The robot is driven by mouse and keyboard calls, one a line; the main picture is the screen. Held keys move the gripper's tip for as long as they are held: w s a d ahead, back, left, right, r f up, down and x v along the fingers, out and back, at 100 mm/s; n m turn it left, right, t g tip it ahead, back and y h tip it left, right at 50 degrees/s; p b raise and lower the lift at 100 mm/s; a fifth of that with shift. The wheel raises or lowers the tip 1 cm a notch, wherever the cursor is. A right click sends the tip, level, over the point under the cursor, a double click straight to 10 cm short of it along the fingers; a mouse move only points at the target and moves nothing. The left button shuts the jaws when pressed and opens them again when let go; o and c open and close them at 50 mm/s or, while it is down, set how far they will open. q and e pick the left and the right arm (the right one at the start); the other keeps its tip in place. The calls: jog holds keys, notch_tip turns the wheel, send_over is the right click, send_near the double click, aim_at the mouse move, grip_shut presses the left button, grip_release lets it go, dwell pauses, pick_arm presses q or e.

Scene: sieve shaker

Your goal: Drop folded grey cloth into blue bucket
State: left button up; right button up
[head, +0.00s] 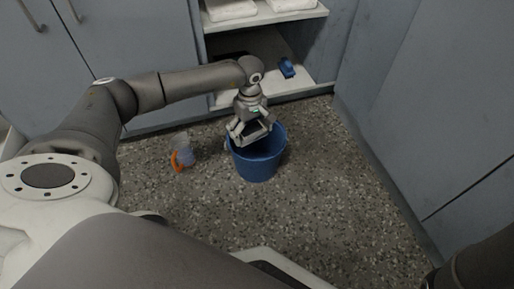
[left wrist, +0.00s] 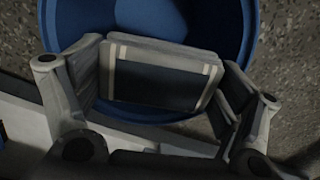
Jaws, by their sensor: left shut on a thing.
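The blue bucket (head: 258,165) stands on the speckled floor in front of the open cabinet. My left gripper (head: 250,135) is over the bucket's mouth, near its far left rim. It is shut on the folded grey cloth, which shows between the fingers in the left wrist view (left wrist: 155,80). The cloth is grey with lighter stripes near its edges and a dark middle. The bucket's blue rim and inside (left wrist: 245,25) show behind the cloth in the left wrist view. My right gripper is not in view.
A clear container with an orange part (head: 182,155) stands on the floor left of the bucket. A small blue object (head: 287,68) lies on the low shelf (head: 310,82) behind. Folded white items (head: 230,9) lie on the upper shelf. Floor right of the bucket is clear.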

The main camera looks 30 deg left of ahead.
pick_arm(q)
jog(key=o, duration=0.8)
jog(key=shift+r, duration=0.1)
notch_tip(320, 180, up, 12)
jog(key=shift+f, duration=0.1)
dwell(0.3)
